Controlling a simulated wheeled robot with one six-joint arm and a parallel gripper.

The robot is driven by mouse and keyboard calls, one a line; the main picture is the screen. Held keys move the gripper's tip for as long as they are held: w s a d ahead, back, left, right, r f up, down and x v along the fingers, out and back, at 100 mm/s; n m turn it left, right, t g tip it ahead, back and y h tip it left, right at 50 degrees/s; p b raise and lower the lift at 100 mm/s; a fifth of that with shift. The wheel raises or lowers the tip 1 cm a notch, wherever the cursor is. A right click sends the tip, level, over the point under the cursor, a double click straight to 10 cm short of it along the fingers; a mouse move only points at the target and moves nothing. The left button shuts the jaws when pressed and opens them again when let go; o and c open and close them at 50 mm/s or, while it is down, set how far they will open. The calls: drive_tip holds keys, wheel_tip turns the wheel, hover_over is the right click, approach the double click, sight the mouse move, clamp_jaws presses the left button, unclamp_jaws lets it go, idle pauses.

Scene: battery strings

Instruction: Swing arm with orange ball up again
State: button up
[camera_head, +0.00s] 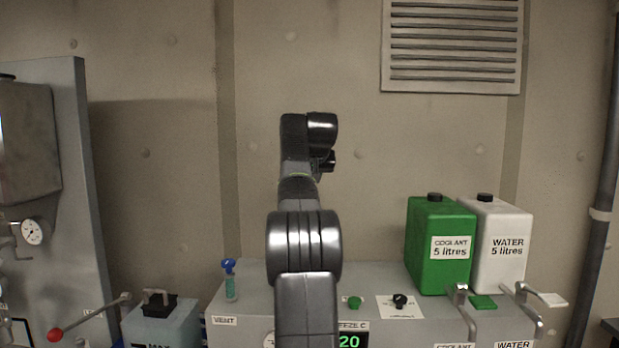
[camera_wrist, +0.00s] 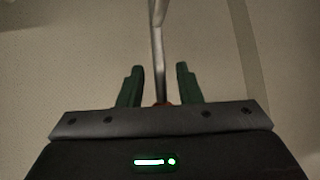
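In the wrist view a thin grey metal rod (camera_wrist: 157,60), which appears to be the swing arm, comes down from the top edge between the two green fingers of my gripper (camera_wrist: 160,72). The fingers stand apart, with a visible gap on each side of the rod. In the head view my gripper and this rod are hidden behind my arm.
A lever with a red ball (camera_head: 55,335) is at the lower left. A grey bench (camera_head: 250,305) carries a blue-topped bottle (camera_head: 230,282), a green coolant can (camera_head: 425,262), a white water can (camera_head: 503,268) and metal spouts (camera_head: 464,312). The wall above is mostly bare, with a vent (camera_head: 452,45).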

drive_tip(key=shift+s, duration=0.1)
drive_tip(key=v, duration=1.3)
drive_tip(key=shift+s+r, duration=0.2)
drive_tip(key=shift+r, duration=0.1)
drive_tip(key=x, duration=1.3)
drive_tip(key=shift+w+f, duration=0.25)
drive_tip(key=shift+f, duration=0.1)
